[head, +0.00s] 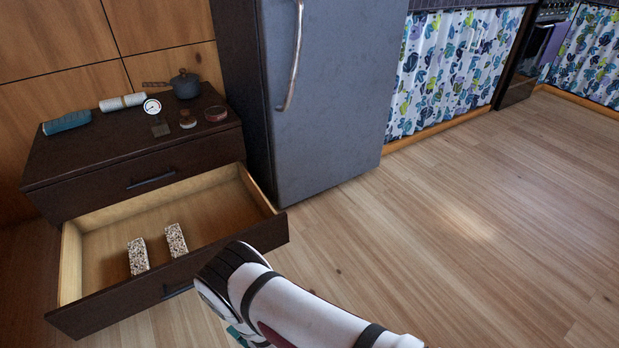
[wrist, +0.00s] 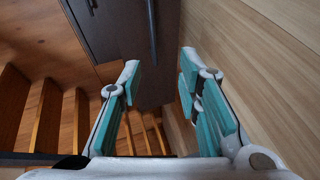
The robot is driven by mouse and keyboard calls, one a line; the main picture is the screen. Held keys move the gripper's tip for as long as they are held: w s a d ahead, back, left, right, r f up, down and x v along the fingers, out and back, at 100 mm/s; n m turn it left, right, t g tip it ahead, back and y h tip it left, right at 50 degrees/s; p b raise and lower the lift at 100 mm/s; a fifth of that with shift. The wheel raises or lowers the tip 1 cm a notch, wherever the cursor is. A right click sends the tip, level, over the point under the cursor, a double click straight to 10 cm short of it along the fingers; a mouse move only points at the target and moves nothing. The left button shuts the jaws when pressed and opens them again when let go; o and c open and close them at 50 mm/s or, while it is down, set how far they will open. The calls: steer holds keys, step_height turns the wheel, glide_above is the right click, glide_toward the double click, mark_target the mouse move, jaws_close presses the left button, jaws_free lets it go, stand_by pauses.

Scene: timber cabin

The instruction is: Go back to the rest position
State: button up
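My gripper (wrist: 160,85) shows in the wrist view with its two teal-padded fingers spread apart and nothing between them. In the head view my white arm reaches in from the bottom, in front of the open drawer's right end; the gripper itself is mostly hidden there behind the arm. The lower drawer (head: 100,308) of a dark dresser (head: 110,160) is pulled out. Two speckled blocks, a left one (head: 138,256) and a right one (head: 176,240), lie inside it.
On the dresser top are a dark pot (head: 185,85), a white roll (head: 122,101), a teal case (head: 67,122), a dial gauge (head: 152,107) and small round items. A grey fridge (head: 335,90) stands right of the dresser. The wooden floor (head: 480,230) on the right is clear.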

steer(key=w+r+m+h, duration=0.4)
steer(key=w+r+m, duration=0.2)
steer(key=w+r, duration=0.95)
steer(key=w+d+r+m+g+h, duration=0.1)
steer(key=w+d+r+m+h, duration=0.15)
steer(key=d+r, duration=0.45)
steer(key=w+d+r+m+g+h, duration=0.15)
steer(key=d+r+m, duration=0.3)
steer(key=r, duration=0.45)
steer(key=s+d+r+m+g+h, duration=0.3)
steer(key=s+d+r+m, duration=0.4)
steer(key=s+d+r, duration=0.85)
steer(key=s+d+r+m+g, duration=0.15)
steer(key=s+d, duration=0.25)
steer(key=s, duration=0.5)
steer(key=s+d+r+m+g, duration=0.1)
steer(key=s+d+r+m, duration=0.2)
steer(key=s, duration=0.6)
steer(key=s+d+r+m+g, duration=0.1)
steer(key=s+d+m, duration=0.2)
steer(key=s+d, duration=0.35)
step_height(320, 180, up, 35)
steer(key=s+a+t+p, duration=0.1)
steer(key=t+p, duration=0.3)
steer(key=p, duration=2.9)
steer(key=shift+s+a+n+h, duration=0.15)
steer(key=shift+n+h, duration=0.25)
steer(key=shift+n, duration=0.05)
